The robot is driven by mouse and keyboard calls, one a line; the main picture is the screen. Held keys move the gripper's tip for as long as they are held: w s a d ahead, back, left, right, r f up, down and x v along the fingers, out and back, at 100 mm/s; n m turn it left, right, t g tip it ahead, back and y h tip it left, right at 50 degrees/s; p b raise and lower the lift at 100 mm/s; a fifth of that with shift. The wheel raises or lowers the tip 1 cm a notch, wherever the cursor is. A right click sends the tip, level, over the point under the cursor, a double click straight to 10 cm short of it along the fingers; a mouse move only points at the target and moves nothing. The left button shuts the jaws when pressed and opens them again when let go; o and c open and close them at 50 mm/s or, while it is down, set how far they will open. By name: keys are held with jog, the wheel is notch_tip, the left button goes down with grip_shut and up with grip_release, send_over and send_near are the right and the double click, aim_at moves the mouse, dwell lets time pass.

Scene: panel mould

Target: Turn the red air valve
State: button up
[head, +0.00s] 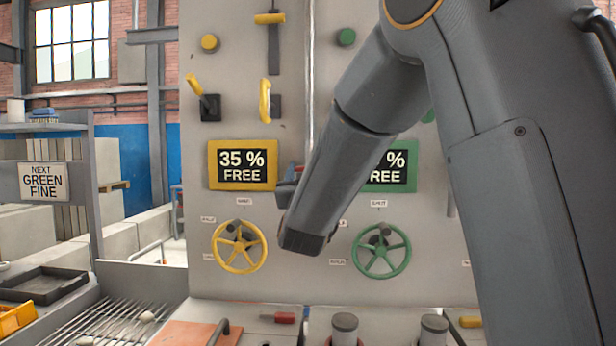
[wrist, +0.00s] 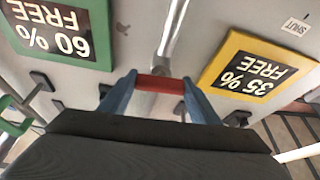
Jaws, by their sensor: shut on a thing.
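The red air valve (wrist: 160,84) shows in the wrist view as a short red bar spanning between my blue-grey fingertips, at the end of a shiny metal pipe (wrist: 172,40). The bar lies roughly crosswise to the pipe. My gripper (wrist: 159,88) is shut on it, with one finger at each end. In the head view my gripper (head: 289,184) is mostly hidden behind my forearm, near the panel between the two percent signs. A small bit of red (head: 299,168) shows there. Most of the valve is hidden in the head view.
A yellow sign (head: 242,165) and green sign (head: 390,166) flank the gripper. Below are a yellow handwheel (head: 239,247) and green handwheel (head: 381,250). Yellow levers (head: 265,101) stick out at upper left. A red-handled tool (head: 284,318) lies on the ledge below.

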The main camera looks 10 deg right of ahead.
jog(key=shift+m+h+b, duration=0.4)
jog(key=shift+m+b, duration=0.35)
jog(key=shift+m, duration=0.15)
jog(key=o, duration=1)
jog(key=shift+o, duration=0.2)
jog(key=b+v, duration=0.2)
jog(key=v, duration=0.6)
jog(key=shift+b, duration=0.35)
jog(key=shift+r, duration=0.1)
